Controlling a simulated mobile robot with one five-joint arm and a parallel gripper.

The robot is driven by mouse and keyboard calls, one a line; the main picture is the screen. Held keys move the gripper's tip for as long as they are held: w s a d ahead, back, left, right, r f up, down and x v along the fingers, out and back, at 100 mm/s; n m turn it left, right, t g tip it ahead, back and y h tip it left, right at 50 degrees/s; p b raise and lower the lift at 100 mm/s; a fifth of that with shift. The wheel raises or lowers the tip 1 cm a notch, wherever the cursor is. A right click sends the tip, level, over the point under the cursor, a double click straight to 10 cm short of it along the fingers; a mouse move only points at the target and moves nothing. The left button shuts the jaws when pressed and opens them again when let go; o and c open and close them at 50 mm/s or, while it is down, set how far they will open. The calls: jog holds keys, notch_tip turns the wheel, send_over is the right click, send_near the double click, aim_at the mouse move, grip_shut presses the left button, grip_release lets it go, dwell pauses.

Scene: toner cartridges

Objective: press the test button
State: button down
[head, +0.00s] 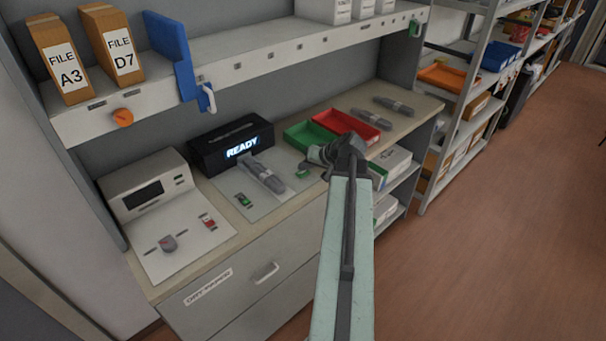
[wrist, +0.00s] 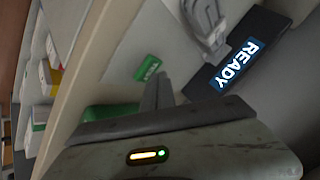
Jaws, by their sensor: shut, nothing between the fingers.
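A black box (head: 232,146) with a lit READY display (head: 242,149) stands at the back of the counter. The display also shows in the wrist view (wrist: 238,63). A grey toner cartridge (head: 262,174) lies on a pale mat (head: 262,205) in front of it. A small green piece (head: 243,201) is at the mat's front left, and another (head: 303,174) is at its right edge. No readable label marks the test button. My gripper (head: 318,155) is shut and empty, right of the cartridge. In the wrist view my gripper (wrist: 160,90) points near a green piece (wrist: 147,68).
A white console (head: 155,190) with a knob (head: 168,243) and a red part (head: 208,221) stands at the left. A green tray (head: 300,134) and a red tray (head: 346,127) are close to my gripper. A shelf (head: 250,62) overhangs the counter.

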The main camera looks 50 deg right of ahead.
aim_at(305, 173)
jog(key=shift+f+b, duration=0.35)
dwell(0.6)
jog(key=shift+r, duration=0.1)
jog(key=shift+r+p, duration=0.75)
jog(key=shift+p, duration=0.1)
notch_tip(305, 173, up, 5)
jog(key=p, duration=0.5)
dwell(0.6)
